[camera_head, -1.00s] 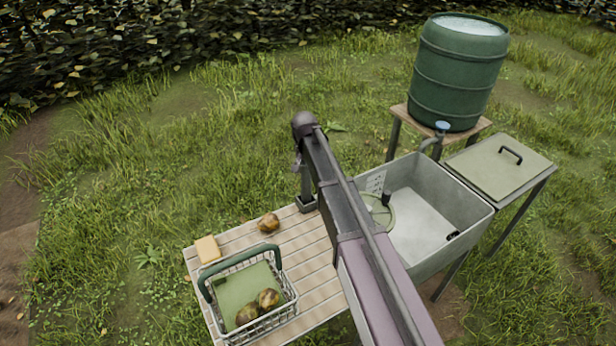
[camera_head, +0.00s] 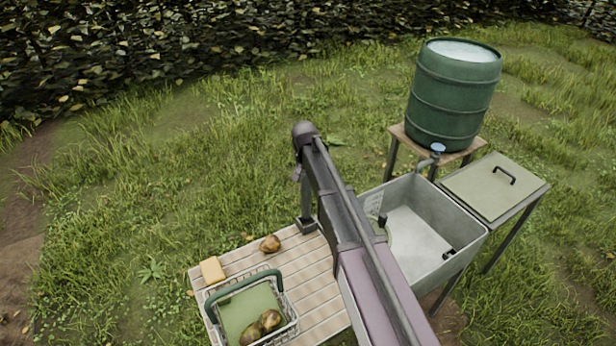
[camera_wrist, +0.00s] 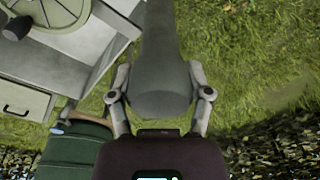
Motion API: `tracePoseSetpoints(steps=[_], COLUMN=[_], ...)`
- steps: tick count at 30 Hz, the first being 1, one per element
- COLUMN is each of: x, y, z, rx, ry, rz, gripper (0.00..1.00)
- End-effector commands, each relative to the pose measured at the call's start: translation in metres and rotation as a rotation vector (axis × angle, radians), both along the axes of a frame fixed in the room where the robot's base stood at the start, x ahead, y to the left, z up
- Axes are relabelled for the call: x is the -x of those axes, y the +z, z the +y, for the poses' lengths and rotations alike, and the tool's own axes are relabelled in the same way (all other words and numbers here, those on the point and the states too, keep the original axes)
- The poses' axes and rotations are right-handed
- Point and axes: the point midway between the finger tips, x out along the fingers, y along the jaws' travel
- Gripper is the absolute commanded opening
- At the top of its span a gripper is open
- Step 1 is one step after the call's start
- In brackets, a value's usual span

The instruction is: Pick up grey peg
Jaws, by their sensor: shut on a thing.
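The grey peg (camera_wrist: 162,60) is a thick, smooth cylinder running up from the middle of the wrist view to its top edge. My gripper (camera_wrist: 160,97) has a finger on each side of its near end and is shut on it. Grass lies behind the peg, and its far end is out of the picture. In the head view my arm crosses the middle, its end beside the far right corner of the slatted table (camera_head: 318,283). I cannot make out the peg clearly there.
The grey sink (camera_head: 432,215) stands right of my arm, with a green barrel (camera_head: 452,95) and lidded stand (camera_head: 495,188) behind. Grass beyond is open.

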Motion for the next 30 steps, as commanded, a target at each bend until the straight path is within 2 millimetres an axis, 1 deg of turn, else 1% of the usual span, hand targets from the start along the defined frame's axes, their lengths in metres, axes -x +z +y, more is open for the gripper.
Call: tracePoseSetpoints(steps=[1,9,15,30], x=[0.000,0.000,0.000,0.000], y=[0.010,0.025,0.028,0.028], z=[0.000,0.000,0.000,0.000], rx=[0.000,0.000,0.000,0.000], ry=[0.000,0.000,0.000,0.000], rz=[0.000,0.000,0.000,0.000], gripper=[0.04,0.04,0.04,0.04])
